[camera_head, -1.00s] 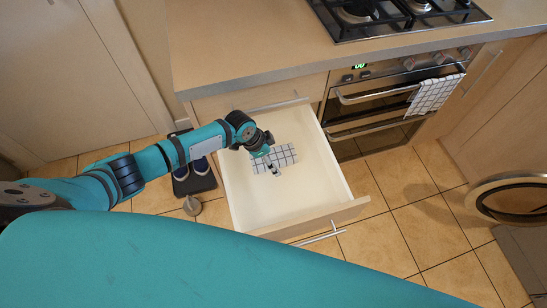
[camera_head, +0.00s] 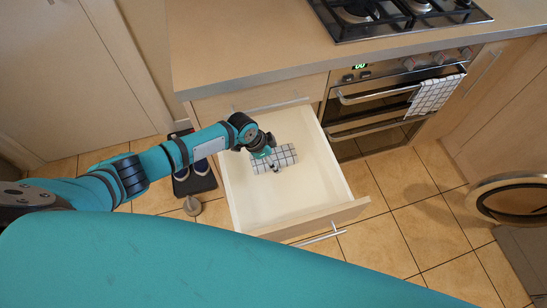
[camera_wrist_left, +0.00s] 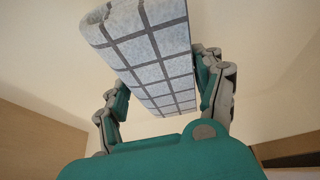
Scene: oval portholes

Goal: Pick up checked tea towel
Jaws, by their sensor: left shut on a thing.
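The checked tea towel (camera_head: 285,156), white with dark grid lines and folded, is in the open drawer (camera_head: 300,202). My left gripper (camera_head: 270,162) reaches down into the drawer and is shut on the towel. In the left wrist view the towel (camera_wrist_left: 150,52) lies between the two fingers of the left gripper (camera_wrist_left: 162,98), one on each side. I cannot tell whether the towel touches the drawer floor. My right gripper is not in view.
A second checked towel (camera_head: 434,95) hangs on the oven handle (camera_head: 380,94). The counter (camera_head: 240,45) with a hob (camera_head: 400,14) is above the drawer. Dark shoes on a tray (camera_head: 194,178) stand on the floor left of the drawer. The drawer's front half is empty.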

